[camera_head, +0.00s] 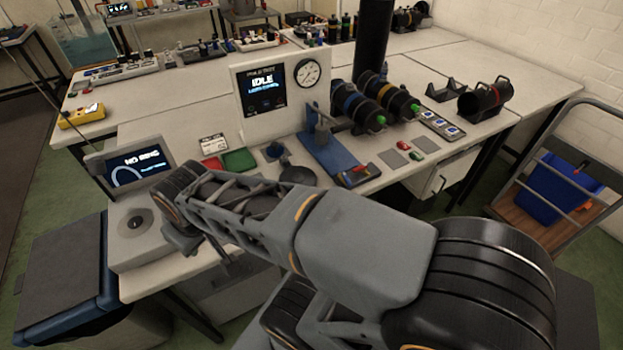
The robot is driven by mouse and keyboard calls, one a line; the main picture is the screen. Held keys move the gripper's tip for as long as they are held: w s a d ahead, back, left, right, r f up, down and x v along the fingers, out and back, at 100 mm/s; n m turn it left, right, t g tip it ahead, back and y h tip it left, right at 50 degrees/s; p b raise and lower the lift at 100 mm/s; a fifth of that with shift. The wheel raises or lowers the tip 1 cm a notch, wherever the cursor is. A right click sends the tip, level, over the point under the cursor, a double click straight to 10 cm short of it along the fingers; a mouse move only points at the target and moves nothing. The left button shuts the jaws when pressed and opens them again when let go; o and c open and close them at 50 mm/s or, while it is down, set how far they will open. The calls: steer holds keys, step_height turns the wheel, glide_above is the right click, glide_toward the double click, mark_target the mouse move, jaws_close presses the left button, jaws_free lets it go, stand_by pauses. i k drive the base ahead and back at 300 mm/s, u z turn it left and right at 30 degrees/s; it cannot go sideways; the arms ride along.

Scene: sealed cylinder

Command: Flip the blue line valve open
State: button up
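Two dark cylinders lie side by side at the back of the bench, one with a blue band (349,103) and one with a yellow band (372,87), both with green ends.
A panel reading IDLE (262,88) with a dial gauge (308,73) stands behind the plate. A NO RING display (139,164) stands left, near my arm's end. A green pad (239,160) and red pad (212,163) lie between. A cart (560,187) stands right.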

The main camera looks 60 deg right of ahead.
mark_target(348, 181)
steer(key=u, duration=0.45)
steer(key=k, duration=0.6)
steer(key=z, duration=1.15)
